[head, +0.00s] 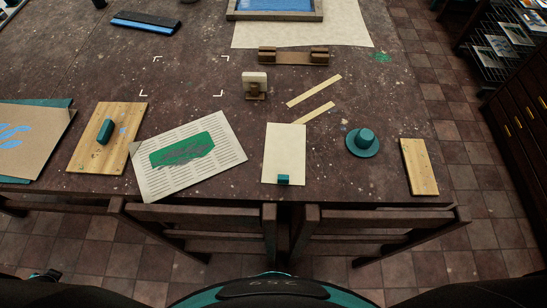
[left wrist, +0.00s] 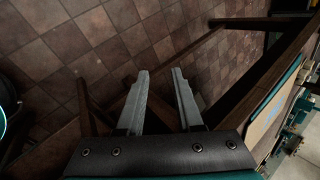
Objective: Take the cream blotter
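A flat cream sheet (head: 284,145), which looks like the cream blotter, lies near the table's front edge in the head view. A small teal block (head: 283,180) sits on its front end. A small cream block on a brown wooden stand (head: 255,84) is farther back; I cannot tell whether it is a blotter too. My left gripper (left wrist: 161,72) shows only in the left wrist view. Its two fingers are apart with nothing between them, over the tiled floor beside the table. My right gripper is not in view.
Left of the sheet lies a printed page with a green patch (head: 190,156); a wooden board (head: 105,140) lies beyond it. Right are a round teal knobbed piece (head: 364,142) and a wooden strip (head: 419,167). Pale strips (head: 314,91) lie behind. Wooden rails run below the table's front edge.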

